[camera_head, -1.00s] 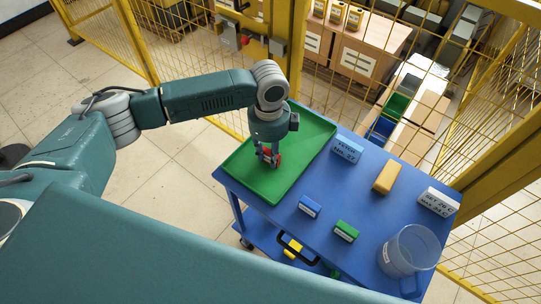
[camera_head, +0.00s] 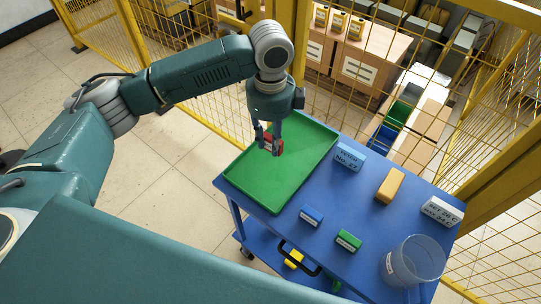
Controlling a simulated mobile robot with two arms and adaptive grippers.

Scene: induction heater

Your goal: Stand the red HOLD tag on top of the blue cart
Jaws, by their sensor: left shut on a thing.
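The blue cart (camera_head: 349,222) stands in front of the yellow fence. My left gripper (camera_head: 269,148) is shut on the red HOLD tag (camera_head: 273,146), which is small and partly covered by the fingers; its lettering is not readable. The gripper holds the tag above the upper part of the green tray (camera_head: 277,201), which lies on the left part of the cart top. My right gripper is not in view.
On the cart top are a light blue block (camera_head: 349,157), a yellow block (camera_head: 390,185), a white block (camera_head: 441,211), a small blue block (camera_head: 311,215), a green block (camera_head: 348,241) and a clear jug (camera_head: 416,261). Bare blue surface lies between them. The yellow mesh fence (camera_head: 210,115) runs behind.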

